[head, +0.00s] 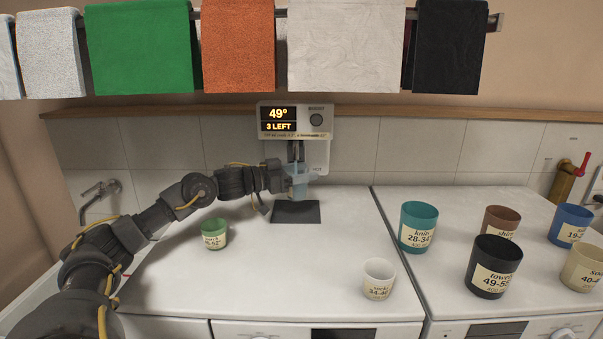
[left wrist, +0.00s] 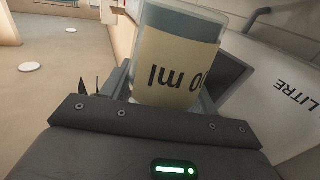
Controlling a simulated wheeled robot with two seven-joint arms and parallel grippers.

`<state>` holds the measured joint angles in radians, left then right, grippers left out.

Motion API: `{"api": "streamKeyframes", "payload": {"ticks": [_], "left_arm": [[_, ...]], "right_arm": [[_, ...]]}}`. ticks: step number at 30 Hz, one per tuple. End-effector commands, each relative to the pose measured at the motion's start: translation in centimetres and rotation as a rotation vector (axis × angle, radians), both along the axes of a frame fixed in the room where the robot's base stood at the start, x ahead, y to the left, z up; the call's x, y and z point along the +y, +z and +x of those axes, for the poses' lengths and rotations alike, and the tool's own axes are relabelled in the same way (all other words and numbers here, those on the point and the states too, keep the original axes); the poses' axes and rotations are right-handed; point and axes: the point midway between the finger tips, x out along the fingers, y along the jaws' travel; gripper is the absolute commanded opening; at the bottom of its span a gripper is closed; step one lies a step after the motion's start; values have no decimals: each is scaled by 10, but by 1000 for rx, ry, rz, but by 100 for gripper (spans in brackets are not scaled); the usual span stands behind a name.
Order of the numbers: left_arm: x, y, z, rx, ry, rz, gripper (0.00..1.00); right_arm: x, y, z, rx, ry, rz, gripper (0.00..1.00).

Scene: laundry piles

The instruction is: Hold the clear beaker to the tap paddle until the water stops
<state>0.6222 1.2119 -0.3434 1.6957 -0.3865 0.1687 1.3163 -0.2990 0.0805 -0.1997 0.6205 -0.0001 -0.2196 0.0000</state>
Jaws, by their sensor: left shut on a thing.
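The clear beaker (head: 298,186) is held upright under the tap unit (head: 318,158) on the tiled wall, above a dark mat (head: 297,212). My left gripper (head: 284,180) is shut on it from the left. In the left wrist view the beaker (left wrist: 180,50) shows close up between the fingers, with a cream label partly reading "0 ml". The unit's display (head: 279,119) reads "49°" and "3 LEFT". The beaker is against or very near the tap paddle (head: 296,153); contact and water level cannot be told. My right gripper is not in view.
A green cup (head: 214,234) stands left of the mat and a white cup (head: 379,279) near the front edge. Several labelled cups, including a teal one (head: 418,227) and a black one (head: 492,266), stand on the right. Towels hang above.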

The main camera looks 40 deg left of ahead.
Motion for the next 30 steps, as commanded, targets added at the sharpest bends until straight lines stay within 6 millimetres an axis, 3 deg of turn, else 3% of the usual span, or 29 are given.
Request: {"api": "streamKeyframes", "payload": {"ticks": [11,30], "left_arm": [[0,1,-1,-2,1,0,38],[-24,-1,-32,-2,0,1,38]], "right_arm": [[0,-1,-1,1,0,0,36],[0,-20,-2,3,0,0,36]]}}
